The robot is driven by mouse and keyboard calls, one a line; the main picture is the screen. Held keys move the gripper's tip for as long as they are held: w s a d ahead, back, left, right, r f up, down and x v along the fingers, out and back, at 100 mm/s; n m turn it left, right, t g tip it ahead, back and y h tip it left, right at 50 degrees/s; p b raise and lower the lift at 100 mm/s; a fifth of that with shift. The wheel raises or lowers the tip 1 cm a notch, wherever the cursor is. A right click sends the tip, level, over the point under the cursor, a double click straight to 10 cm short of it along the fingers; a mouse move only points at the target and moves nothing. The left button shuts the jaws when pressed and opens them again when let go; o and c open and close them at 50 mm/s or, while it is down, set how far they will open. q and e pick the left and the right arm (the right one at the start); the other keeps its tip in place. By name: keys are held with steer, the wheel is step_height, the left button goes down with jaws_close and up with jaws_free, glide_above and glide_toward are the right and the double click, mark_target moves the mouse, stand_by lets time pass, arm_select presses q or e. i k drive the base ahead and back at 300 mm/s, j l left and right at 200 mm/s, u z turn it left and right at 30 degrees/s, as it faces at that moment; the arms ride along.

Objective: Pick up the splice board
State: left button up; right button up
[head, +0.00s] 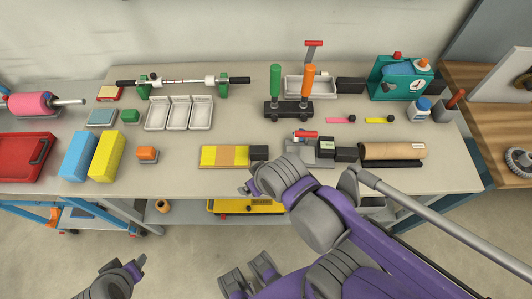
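A flat yellow board with a tan middle section (225,155), which looks like the splice board, lies near the front edge of the table, left of centre. A black block sits at its right end. My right gripper (249,183) is just in front of and below the board's right end in the picture, apart from it as far as I can tell. Its fingers are small and partly hidden by its own wrist. My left gripper (130,268) is low at the bottom left, in front of the table and far from the board. Its finger gap is unclear.
A grey fixture with a red handle (304,137) and a brown roll (393,151) stand right of the board. An orange block (147,154) and yellow block (107,156) lie left. White trays (200,114) are behind. A yellow item (230,206) is on the lower shelf.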

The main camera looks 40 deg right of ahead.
mark_target(215, 156)
steer(key=l+z, duration=0.15)
steer(key=z, duration=0.2)
steer(key=l+z, duration=0.1)
steer(key=z, duration=0.3)
steer(key=k+u, duration=0.7)
steer(key=u, duration=0.15)
steer(key=l+u, duration=0.3)
steer(key=i+l, duration=0.05)
steer(key=l, duration=0.05)
